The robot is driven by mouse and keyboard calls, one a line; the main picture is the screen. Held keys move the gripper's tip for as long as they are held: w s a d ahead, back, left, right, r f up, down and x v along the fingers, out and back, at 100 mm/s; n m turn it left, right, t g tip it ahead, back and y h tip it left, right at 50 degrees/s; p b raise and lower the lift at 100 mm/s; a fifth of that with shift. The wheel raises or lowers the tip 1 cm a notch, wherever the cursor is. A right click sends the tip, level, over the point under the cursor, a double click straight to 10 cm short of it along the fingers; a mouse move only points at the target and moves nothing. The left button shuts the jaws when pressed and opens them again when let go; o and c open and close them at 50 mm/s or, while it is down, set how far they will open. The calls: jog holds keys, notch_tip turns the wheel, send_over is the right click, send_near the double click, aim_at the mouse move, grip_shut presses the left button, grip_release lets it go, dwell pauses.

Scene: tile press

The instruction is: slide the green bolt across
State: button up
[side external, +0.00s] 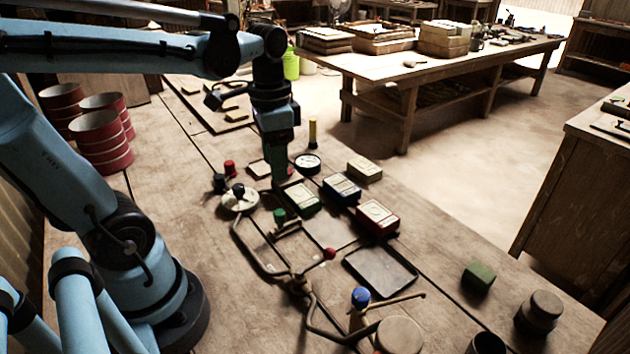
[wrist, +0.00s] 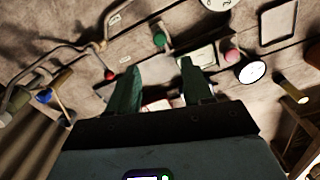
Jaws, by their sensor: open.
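The green bolt knob (side external: 279,215) stands on a small metal fitting in the middle of the bench, beside a bent metal rod. In the wrist view the green knob (wrist: 158,40) shows just beyond the fingertips, between their lines. My gripper (side external: 279,178) points down above the bench, behind the green knob in the side view. Its two green fingers (wrist: 160,66) are apart with nothing held between them. The knob is clear of the fingers in the wrist view.
Green-, blue- and red-sided boxes (side external: 376,218) stand right of the knob. A round white plate with a black knob (side external: 239,197) is to its left. A bent pipe (side external: 260,262), a blue-topped lever (side external: 360,298) and a dark tray (side external: 381,276) lie nearer. A dial (side external: 307,164) stands behind.

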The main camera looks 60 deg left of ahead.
aim_at(280, 212)
jog(key=shift+f, duration=5.75)
jog(key=shift+c, duration=0.4)
grip_shut()
